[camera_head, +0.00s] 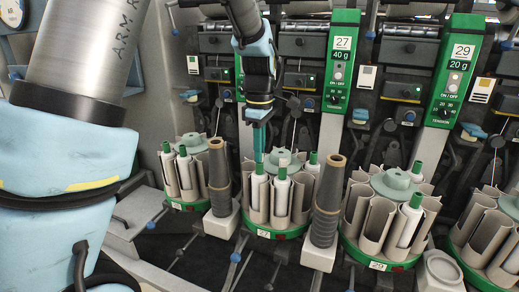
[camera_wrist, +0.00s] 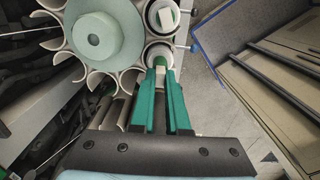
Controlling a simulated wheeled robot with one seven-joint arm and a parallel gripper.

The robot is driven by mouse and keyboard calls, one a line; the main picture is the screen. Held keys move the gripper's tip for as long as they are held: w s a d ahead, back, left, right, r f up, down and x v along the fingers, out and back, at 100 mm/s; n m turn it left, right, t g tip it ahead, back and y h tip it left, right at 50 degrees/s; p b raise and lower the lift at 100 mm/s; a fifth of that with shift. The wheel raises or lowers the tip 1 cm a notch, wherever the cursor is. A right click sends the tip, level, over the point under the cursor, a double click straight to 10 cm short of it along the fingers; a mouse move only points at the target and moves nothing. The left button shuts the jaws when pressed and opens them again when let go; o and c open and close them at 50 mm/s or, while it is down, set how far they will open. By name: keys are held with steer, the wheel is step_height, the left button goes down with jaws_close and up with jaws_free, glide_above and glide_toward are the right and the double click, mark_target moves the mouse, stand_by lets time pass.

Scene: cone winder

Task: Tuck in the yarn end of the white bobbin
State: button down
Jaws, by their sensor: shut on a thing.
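The white bobbin (camera_head: 259,187) stands upright in a tube of the round magazine marked 27, at its left front. My gripper (camera_head: 258,159) points straight down at its green top. In the wrist view, the fingertips (camera_wrist: 160,72) are closed on the top of the bobbin (camera_wrist: 159,59), at the mouth of its tube. The bobbin's lower part is hidden in the tube. I cannot make out a loose yarn end in either view.
A second white bobbin (camera_head: 281,191) stands close on the right in the same magazine (camera_head: 277,231). Tall dark cones (camera_head: 219,178) and (camera_head: 327,200) flank the magazine. Another magazine (camera_head: 380,250) is to the right. Green unit panels (camera_head: 340,65) rise behind.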

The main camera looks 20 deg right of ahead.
steer(key=shift+c, duration=1.8)
jaws_free()
steer(key=shift+r, duration=0.1)
steer(key=shift+r+p, duration=3.3)
steer(key=shift+r, duration=0.1)
